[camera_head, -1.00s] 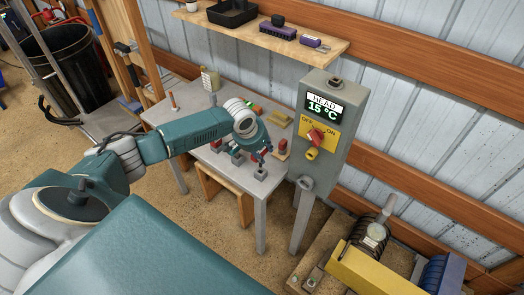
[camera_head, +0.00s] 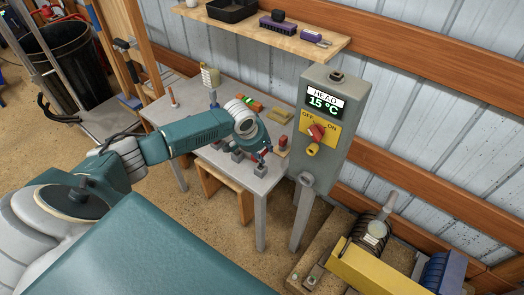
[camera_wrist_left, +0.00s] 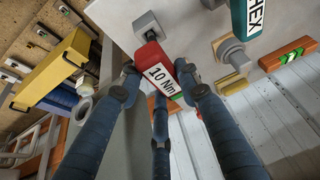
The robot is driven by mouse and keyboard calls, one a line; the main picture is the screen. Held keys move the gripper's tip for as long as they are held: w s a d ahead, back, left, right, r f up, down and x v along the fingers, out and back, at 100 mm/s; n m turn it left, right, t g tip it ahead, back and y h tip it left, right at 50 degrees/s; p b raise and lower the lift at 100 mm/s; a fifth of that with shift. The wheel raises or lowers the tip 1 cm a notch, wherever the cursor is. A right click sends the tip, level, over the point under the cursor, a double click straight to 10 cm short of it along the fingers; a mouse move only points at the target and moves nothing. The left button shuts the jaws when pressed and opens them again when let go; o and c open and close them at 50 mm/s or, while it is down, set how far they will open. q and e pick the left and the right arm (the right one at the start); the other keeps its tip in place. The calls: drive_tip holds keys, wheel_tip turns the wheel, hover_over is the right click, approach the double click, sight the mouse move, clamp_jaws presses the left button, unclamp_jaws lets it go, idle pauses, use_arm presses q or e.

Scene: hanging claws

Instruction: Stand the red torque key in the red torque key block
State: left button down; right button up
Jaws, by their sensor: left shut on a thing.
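The red torque key (camera_wrist_left: 156,62), with a white "10 Nm" label, is between the fingers of my left gripper (camera_wrist_left: 163,85) in the left wrist view. The gripper is shut on its handle. A grey block with a dark top (camera_wrist_left: 147,24) lies just past the key's far end. I cannot tell whether the key's shank is in it or only in front of it. In the head view my left gripper (camera_head: 262,155) is low over the table's front right corner, just above a small grey block (camera_head: 260,170). My right gripper is not in view.
A teal "HEX" tool (camera_wrist_left: 247,16) stands by another grey block (camera_wrist_left: 230,52). A red piece (camera_head: 283,142) stands on the table near the grey switch box (camera_head: 318,125), close to the gripper's right. A shelf (camera_head: 262,28) is on the wall behind.

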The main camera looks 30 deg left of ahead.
use_arm(q)
drive_tip(key=shift+f+b, duration=0.8)
drive_tip(key=shift+f, duration=0.6)
drive_tip(key=c, duration=1.2)
unclamp_jaws()
drive_tip(key=shift+o, duration=0.2)
